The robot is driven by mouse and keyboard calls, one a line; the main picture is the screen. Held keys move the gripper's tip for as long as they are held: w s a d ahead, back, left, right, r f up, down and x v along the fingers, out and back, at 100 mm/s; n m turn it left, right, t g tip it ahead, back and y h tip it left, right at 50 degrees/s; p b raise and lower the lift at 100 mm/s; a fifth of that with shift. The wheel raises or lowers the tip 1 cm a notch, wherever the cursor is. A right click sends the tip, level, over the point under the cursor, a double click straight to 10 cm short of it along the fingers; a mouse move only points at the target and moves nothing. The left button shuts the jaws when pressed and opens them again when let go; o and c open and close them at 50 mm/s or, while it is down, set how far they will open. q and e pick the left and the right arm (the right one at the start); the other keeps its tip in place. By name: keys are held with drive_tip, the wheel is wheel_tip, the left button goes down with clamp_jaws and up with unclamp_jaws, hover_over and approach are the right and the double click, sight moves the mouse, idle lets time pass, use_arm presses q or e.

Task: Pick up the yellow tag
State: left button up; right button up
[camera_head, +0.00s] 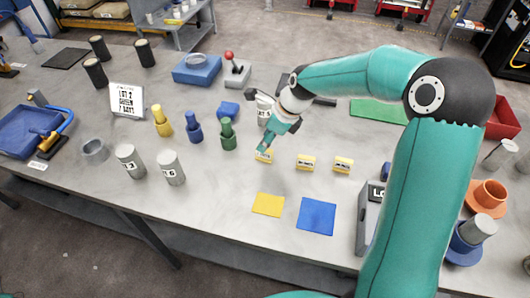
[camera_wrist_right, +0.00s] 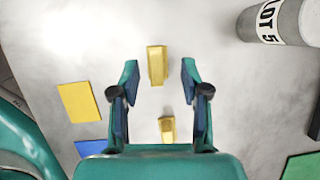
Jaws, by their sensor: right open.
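Several small yellow things lie on the grey table. A yellow tag (camera_head: 264,157) with a pale label lies just under my right gripper (camera_head: 268,146), partly covered by it. A second yellow tag (camera_head: 305,163) and a third yellow tag (camera_head: 342,165) lie to its right, apart from it. In the right wrist view my right gripper (camera_wrist_right: 158,72) is open, and one yellow tag (camera_wrist_right: 156,65) shows between its fingertips with a gap on each side. Another yellow tag (camera_wrist_right: 167,129) shows nearer the palm. My left gripper is not in view.
A flat yellow square (camera_head: 268,204) and a blue square (camera_head: 317,216) lie in front. A green peg (camera_head: 228,134) stands left of the gripper. A grey cylinder (camera_wrist_right: 269,22) shows at upper right in the wrist view. The table around the tags is mostly bare.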

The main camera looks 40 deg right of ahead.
drive_tip(key=f, duration=0.1)
drive_tip(key=f+p, duration=0.1)
drive_tip(key=f, duration=0.1)
drive_tip(key=shift+w+a+f, duration=0.1)
drive_tip(key=shift+a+f, duration=0.15)
drive_tip(key=shift+a, duration=0.15)
drive_tip(key=shift+w+a+f, duration=0.1)
drive_tip(key=shift+w+f, duration=0.2)
drive_tip(key=shift+f, duration=0.3)
clamp_jaws()
